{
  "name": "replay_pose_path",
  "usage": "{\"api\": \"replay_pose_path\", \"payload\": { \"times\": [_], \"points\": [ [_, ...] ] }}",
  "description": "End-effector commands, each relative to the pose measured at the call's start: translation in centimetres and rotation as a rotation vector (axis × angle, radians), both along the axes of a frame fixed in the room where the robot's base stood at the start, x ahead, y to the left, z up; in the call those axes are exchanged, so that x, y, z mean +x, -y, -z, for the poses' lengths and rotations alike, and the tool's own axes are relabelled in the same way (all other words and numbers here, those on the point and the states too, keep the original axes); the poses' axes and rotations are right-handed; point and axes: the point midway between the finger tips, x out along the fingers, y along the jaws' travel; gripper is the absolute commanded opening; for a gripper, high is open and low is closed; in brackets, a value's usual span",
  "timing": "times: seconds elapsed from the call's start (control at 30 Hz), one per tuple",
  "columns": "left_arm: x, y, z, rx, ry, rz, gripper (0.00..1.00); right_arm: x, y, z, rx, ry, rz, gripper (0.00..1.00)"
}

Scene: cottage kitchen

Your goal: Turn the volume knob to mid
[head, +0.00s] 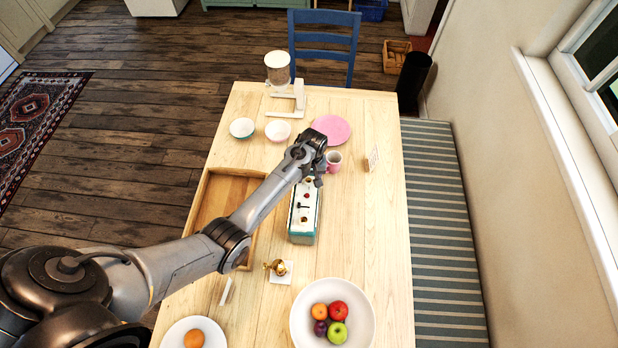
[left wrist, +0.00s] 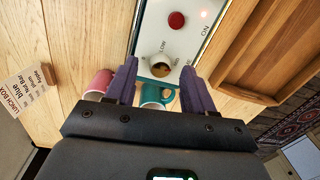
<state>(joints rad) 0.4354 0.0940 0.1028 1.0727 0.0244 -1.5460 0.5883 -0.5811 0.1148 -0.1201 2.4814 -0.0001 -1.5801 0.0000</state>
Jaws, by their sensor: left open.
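The teal box (head: 302,238) with a white top panel stands mid-table in the head view. My left gripper (head: 316,179) is over the far end of the box. In the left wrist view its two dark purple fingers (left wrist: 159,66) are open, one on each side of the knob in the picture. I cannot tell whether they touch it. My right gripper is not in view.
A pink mug (head: 334,161) stands close beyond the gripper, by a pink plate (head: 333,128). A wooden tray (head: 206,184) lies left of the box. A brass bell-like object (head: 276,267) and a fruit bowl (head: 300,325) are nearer. A small card (head: 373,158) stands at right.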

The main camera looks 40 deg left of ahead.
Motion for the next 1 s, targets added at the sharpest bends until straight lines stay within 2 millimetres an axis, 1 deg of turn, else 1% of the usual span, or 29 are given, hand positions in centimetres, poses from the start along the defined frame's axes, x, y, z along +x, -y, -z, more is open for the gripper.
{"api": "replay_pose_path", "payload": {
  "times": [0.1,0.2,0.47,0.57,0.6,0.83,0.93,1.0],
  "points": [
    [-0.02,-0.07,0.81,0.0,0.0,-0.001,0.53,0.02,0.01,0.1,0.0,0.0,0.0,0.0],
    [-0.04,-0.08,1.12,0.0,0.0,-0.001,0.53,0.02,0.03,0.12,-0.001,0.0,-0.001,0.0],
    [-0.04,-0.09,1.19,0.001,0.001,-0.001,0.53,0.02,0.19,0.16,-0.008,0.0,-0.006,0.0],
    [-0.05,-0.09,1.19,0.0,0.0,0.0,0.41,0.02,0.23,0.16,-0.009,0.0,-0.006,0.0],
    [-0.05,-0.09,1.19,0.001,0.001,-0.001,0.35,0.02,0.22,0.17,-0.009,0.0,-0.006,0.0],
    [-0.05,-0.09,1.19,0.0,0.0,-0.001,0.0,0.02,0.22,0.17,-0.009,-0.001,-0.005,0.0],
    [-0.04,-0.08,1.08,0.0,0.0,-0.009,0.0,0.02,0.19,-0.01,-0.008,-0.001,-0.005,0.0],
    [-0.01,-0.04,0.87,-0.001,0.0,-0.042,0.0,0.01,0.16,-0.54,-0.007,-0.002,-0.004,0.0]
  ]
}}
